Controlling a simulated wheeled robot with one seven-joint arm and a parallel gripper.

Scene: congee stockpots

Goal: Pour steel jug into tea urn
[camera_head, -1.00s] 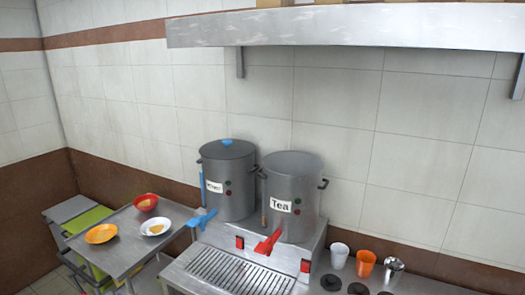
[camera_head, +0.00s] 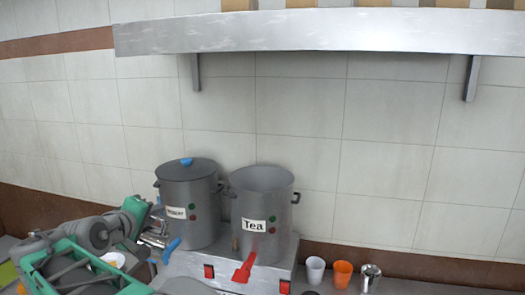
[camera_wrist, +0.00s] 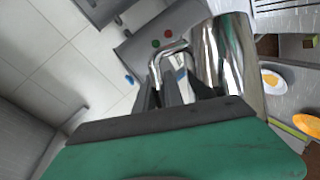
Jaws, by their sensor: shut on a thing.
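The tea urn (camera_head: 268,200) is a grey cylinder with a "Tea" label, a red tap and an open top. It stands on the steel stand, right of my arm. My gripper (camera_wrist: 172,85) is shut on the handle of the shiny steel jug (camera_wrist: 228,50). In the head view the jug (camera_head: 154,238) is small and partly hidden by my arm, in front of the lidded urn and left of the tea urn. The jug's contents are hidden, and its exact tilt is hard to tell.
A second grey urn (camera_head: 195,180) with a lid and blue tap stands just left of the tea urn. A white cup (camera_head: 315,270), an orange cup (camera_head: 342,273) and a metal cup (camera_head: 370,277) stand to the right. A shelf (camera_head: 330,30) runs above. Plates (camera_wrist: 272,82) lie on a side table.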

